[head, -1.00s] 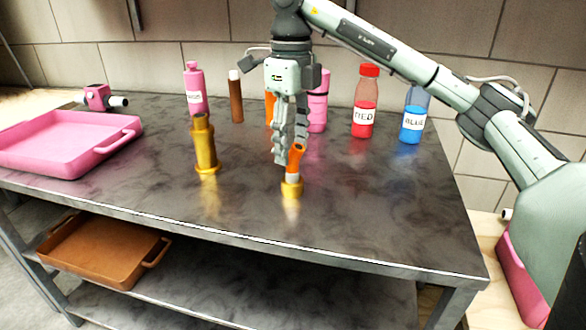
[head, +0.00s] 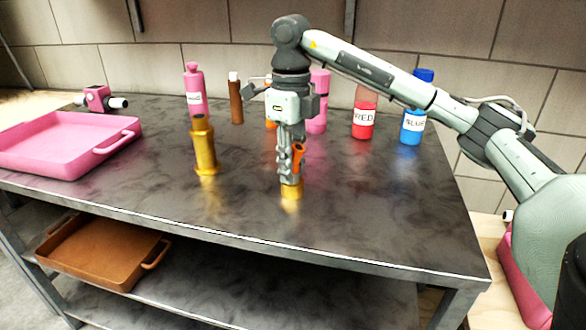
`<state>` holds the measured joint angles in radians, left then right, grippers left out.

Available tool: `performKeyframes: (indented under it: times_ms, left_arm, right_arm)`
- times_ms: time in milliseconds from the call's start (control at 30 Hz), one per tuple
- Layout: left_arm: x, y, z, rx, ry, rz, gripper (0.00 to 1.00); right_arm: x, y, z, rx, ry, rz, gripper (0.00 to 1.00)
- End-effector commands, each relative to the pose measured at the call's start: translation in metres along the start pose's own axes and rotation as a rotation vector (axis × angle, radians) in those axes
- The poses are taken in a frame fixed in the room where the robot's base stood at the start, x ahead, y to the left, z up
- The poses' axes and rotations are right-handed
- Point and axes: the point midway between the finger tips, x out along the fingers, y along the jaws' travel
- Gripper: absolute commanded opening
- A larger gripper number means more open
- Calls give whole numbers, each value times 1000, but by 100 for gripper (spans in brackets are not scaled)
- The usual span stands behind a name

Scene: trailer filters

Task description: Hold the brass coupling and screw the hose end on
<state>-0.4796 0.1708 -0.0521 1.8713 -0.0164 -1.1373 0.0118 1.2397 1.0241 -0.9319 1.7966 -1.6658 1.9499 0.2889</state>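A short brass piece (head: 291,190), which looks like the coupling, stands upright near the middle front of the table. An orange hose end (head: 299,152) rises just above it, partly hidden by my fingers; I cannot tell how far the two are joined. My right gripper (head: 287,172) points straight down over the brass piece, its fingers in front of and beside the orange part. I cannot tell whether they are closed on it. A taller brass cylinder (head: 204,147) with a wider foot stands apart to the left. My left gripper is out of view.
A pink tray (head: 60,170) lies at the left, with a pink fitting (head: 97,97) behind it. Pink bottles, a brown cylinder (head: 236,102), a red bottle (head: 363,122) and a blue bottle (head: 412,126) stand along the back. The table's right front (head: 400,220) is clear.

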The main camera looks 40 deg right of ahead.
Motion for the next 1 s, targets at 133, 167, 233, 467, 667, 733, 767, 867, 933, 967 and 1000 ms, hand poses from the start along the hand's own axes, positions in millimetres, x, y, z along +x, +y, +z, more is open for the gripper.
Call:
performKeyframes:
  times_ms: [133, 167, 233, 467, 667, 733, 767, 867, 933, 967, 1000]
  left_arm:
    - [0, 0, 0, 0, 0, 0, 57]
    - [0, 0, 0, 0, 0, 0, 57]
    - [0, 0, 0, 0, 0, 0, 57]
    - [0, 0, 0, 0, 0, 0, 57]
    - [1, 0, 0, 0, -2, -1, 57]
    - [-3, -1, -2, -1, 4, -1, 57]
    - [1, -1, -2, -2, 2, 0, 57]
    - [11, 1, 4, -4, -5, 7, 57]
    - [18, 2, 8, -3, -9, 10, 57]
    - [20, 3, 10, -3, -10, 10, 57]
    - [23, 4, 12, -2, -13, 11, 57]
  right_arm:
    - [0, 0, 0, 0, 0, 0, 0]
    - [0, 0, 0, 0, 0, 0, 0]
    - [0, 0, 0, 0, 0, 0, 0]
    - [-2, 0, 0, 0, -1, -1, 0]
    - [-20, 0, 1, -1, -4, 0, 0]
    - [-35, -1, 1, 0, -6, -3, 0]
    - [-41, -1, 1, 0, -6, -3, 0]
    - [-55, 4, 19, -3, -4, 1, 0]
    - [-65, 6, 35, -2, -4, 0, 0]
    - [-68, 7, 42, -2, -3, 0, 0]
    - [-74, 9, 50, -2, -4, -1, 0]
